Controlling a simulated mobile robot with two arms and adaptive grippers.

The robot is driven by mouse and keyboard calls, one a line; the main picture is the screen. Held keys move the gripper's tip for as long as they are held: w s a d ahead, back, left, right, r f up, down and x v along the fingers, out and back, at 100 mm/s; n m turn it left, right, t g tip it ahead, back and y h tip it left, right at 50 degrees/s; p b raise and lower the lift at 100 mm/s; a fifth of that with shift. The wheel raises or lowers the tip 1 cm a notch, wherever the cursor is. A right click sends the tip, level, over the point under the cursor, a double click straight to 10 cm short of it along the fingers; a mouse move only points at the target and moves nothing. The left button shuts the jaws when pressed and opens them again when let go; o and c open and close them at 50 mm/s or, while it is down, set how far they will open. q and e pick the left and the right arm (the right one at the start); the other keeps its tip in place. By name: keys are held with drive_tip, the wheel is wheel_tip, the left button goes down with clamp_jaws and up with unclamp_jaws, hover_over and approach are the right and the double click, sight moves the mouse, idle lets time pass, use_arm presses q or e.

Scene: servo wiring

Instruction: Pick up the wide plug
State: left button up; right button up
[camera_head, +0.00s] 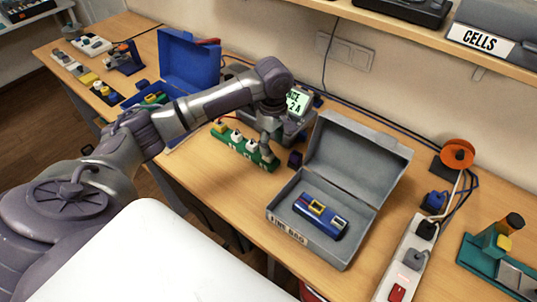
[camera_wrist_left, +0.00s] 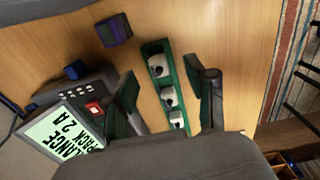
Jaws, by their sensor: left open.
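A green strip (camera_head: 245,147) on the bench holds a row of small plugs: a yellow one (camera_head: 220,127) at its left end and white ones (camera_head: 237,136) beside it. In the left wrist view the green strip (camera_wrist_left: 153,47) carries white plugs (camera_wrist_left: 168,97) between my fingers. I cannot tell for sure which plug is the wide one. My left gripper (camera_head: 268,152) is over the right end of the strip. It is open and empty, its two fingers (camera_wrist_left: 170,90) on either side of the strip. The gripper hides part of the strip. My right gripper is not in view.
A dark purple block (camera_head: 295,159) stands right of the strip, and a balance charger with lit screen (camera_head: 294,100) behind it. An open grey box (camera_head: 345,258) holds a blue pack (camera_head: 320,215). A blue case (camera_head: 190,62) stands left. A power strip (camera_head: 408,262) lies right.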

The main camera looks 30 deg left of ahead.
sight(272, 156)
use_arm(q)
drive_tip(key=shift+f, duration=0.65)
drive_tip(key=shift+w+f, duration=0.15)
drive_tip(key=shift+f, duration=0.15)
drive_tip(key=shift+w+f, duration=0.1)
drive_tip(key=shift+f, duration=0.2)
drive_tip(key=f, duration=0.1)
drive_tip(key=f+p, duration=0.1)
drive_tip(key=f, duration=0.2)
drive_tip(key=shift+a+f+p, duration=0.15)
drive_tip(key=shift+a+p, duration=0.1)
drive_tip(key=shift+p, duration=0.15)
drive_tip(key=shift+w+f, duration=0.1)
drive_tip(key=shift+f, duration=0.1)
drive_tip(key=shift+c, duration=0.6)
drive_tip(key=c, duration=0.9)
wheel_tip(272, 156, up, 10)
drive_tip(key=shift+b, duration=1)
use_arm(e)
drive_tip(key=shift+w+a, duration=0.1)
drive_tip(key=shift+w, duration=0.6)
use_arm(q)
drive_tip(key=shift+d, duration=0.15)
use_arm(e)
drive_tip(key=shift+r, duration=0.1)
